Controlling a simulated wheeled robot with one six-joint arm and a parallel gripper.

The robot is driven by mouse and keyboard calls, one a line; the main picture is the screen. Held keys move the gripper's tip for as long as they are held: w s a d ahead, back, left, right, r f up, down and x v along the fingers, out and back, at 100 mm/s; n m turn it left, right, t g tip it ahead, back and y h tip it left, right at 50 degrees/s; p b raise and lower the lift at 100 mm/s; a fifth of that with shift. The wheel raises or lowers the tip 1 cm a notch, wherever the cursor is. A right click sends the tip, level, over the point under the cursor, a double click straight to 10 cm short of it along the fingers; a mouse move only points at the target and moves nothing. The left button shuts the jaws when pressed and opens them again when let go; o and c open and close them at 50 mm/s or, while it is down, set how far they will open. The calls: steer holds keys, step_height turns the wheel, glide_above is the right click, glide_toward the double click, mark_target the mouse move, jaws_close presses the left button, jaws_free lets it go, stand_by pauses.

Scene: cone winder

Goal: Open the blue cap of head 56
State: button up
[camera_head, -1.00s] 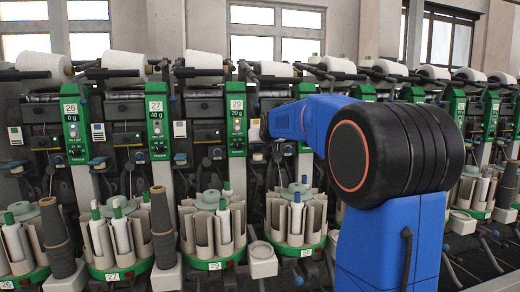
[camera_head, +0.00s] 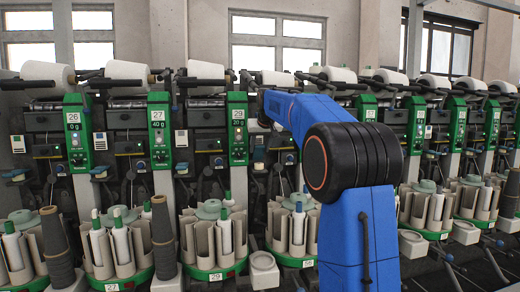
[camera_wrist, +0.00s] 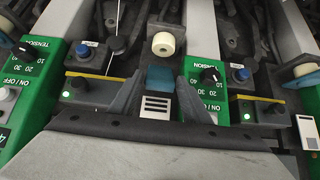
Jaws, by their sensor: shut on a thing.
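In the wrist view, the blue cap (camera_wrist: 160,79) sits between the two dark fingers of my gripper (camera_wrist: 158,96), above a white slotted block (camera_wrist: 156,106). My gripper is shut on the cap, though the contact faces are hard to make out. A green panel with a TENSION dial (camera_wrist: 207,78) lies just right of the fingers.
A cream roller (camera_wrist: 164,43) stands just beyond the cap. Neighbouring heads with green panels (camera_head: 158,130), several white cones (camera_head: 124,70) and bobbin holders (camera_head: 118,245) line the machine closely. Yellow-edged bars (camera_wrist: 92,75) flank the fingers.

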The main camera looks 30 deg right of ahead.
steer(key=o, duration=1.5)
steer(key=v, duration=1.7)
steer(key=shift+s+r, duration=0.1)
steer(key=shift+s, duration=0.15)
steer(key=s+a+f+n+g+y, duration=0.1)
steer(key=s+a+f, duration=0.6)
steer(key=s+f, duration=0.25)
steer(key=s+a+f+n, duration=0.1)
steer(key=s+a+f, duration=0.5)
steer(key=s+f, duration=0.4)
steer(key=s+a+f, duration=0.2)
steer(key=s+f, duration=0.5)
steer(key=f, duration=0.1)
steer(key=s+a+f+g+y, duration=0.1)
steer(key=s+a+f, duration=0.1)
steer(key=s+f, duration=0.6)
steer(key=s+a+f+n+g, duration=0.1)
steer(key=s+a+f, duration=0.1)
steer(key=s+f, duration=0.6)
steer(key=shift+s+f, duration=0.1)
